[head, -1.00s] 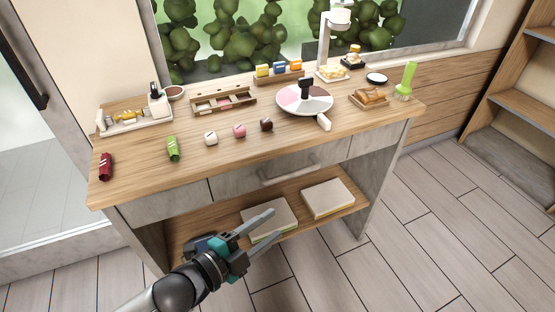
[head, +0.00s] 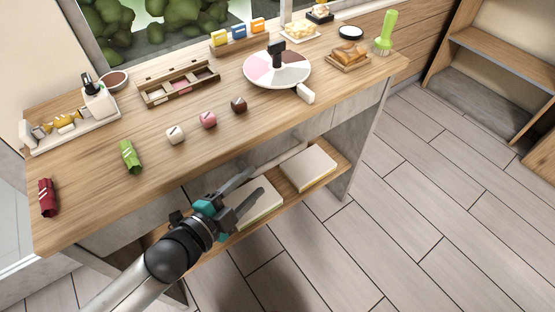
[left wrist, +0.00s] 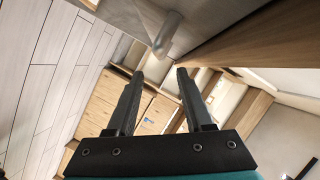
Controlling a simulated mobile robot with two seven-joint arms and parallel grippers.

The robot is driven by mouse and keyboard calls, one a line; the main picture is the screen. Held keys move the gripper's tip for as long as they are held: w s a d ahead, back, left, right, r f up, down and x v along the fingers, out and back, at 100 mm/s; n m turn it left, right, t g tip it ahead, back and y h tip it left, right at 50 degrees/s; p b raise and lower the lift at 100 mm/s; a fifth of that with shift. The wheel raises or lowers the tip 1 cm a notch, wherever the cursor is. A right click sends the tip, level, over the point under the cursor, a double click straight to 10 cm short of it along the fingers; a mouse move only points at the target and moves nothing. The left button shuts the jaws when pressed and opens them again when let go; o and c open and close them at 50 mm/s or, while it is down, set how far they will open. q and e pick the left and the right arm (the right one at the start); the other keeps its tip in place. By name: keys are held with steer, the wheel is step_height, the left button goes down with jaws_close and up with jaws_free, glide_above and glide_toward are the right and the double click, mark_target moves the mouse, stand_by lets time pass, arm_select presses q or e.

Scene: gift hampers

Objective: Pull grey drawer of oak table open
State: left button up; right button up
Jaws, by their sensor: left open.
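The oak table (head: 100,205) has a grey drawer (head: 302,136) under its top, with a long pale bar handle (head: 282,157). The drawer looks shut in the head view. My left gripper (head: 256,178) is open and empty, in front of the drawer near the left end of the handle. In the left wrist view the open fingers (left wrist: 160,74) point toward the handle (left wrist: 168,36), which lies just beyond their tips. The handle does not appear to be between the fingers. The left part of the drawer front is partly hidden by my gripper. My right gripper is out of view.
A lower shelf holds two pale boxes (head: 308,167) close beneath the handle. The tabletop carries several small items, including a red roll (head: 48,197), a green roll (head: 131,156) and a round pink-and-white disc (head: 262,70). The floor (head: 410,220) to the right is clear.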

mark_target(272, 165)
arm_select(q)
steer(key=b+x, duration=0.2)
steer(key=x, duration=0.6)
steer(key=shift+w+f, duration=0.1)
steer(key=shift+w, duration=0.05)
steer(key=shift+b+x, duration=0.6)
steer(key=shift+x, duration=0.6)
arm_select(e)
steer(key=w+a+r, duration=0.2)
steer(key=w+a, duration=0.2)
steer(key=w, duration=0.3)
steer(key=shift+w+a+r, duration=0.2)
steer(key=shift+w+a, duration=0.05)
arm_select(q)
jaws_close()
